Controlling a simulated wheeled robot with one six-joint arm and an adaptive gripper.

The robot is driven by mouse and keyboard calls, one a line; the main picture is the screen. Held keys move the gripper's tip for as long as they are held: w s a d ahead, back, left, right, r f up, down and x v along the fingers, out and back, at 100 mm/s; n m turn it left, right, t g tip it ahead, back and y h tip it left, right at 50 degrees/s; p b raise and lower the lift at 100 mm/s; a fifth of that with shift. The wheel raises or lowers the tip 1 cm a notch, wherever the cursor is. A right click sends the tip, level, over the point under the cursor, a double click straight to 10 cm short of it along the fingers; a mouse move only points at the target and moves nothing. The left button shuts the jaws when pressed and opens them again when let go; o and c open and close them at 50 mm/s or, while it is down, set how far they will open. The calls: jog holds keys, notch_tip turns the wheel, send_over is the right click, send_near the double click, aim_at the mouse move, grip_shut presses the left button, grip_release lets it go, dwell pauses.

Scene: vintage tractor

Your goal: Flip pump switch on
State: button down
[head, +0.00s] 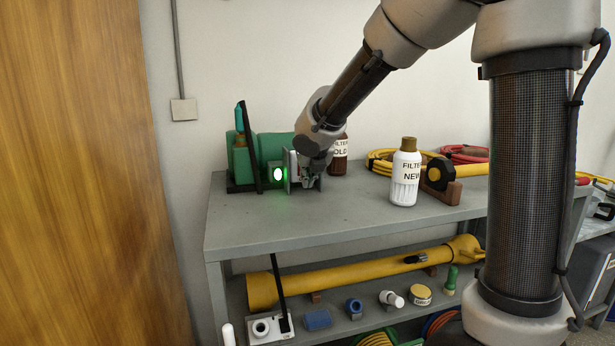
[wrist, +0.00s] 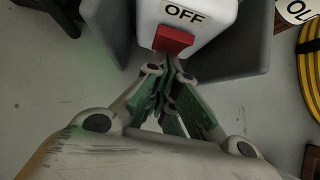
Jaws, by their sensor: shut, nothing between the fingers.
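The green pump (head: 272,148) stands at the back left of the grey bench. A green light (head: 278,174) glows on a small box at its front. In the wrist view a white switch box (wrist: 212,42) carries an OFF label (wrist: 184,13) and a red switch (wrist: 173,39) just below it. My gripper (head: 311,180) is beside the box on its right in the head view, hiding part of it. In the wrist view my gripper (wrist: 168,72) is shut and empty, its fingertips right by the lower edge of the red switch; I cannot tell if they touch.
A brown FILTER OLD bottle (head: 339,158) stands close behind my gripper. A white FILTER NEW bottle (head: 405,175) stands to the right. A yellow hose coil (head: 381,160) lies at the back. The bench front (head: 290,222) is clear.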

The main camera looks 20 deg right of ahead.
jog(key=shift+r, duration=0.15)
jog(key=shift+r, duration=0.8)
jog(key=shift+s, duration=0.1)
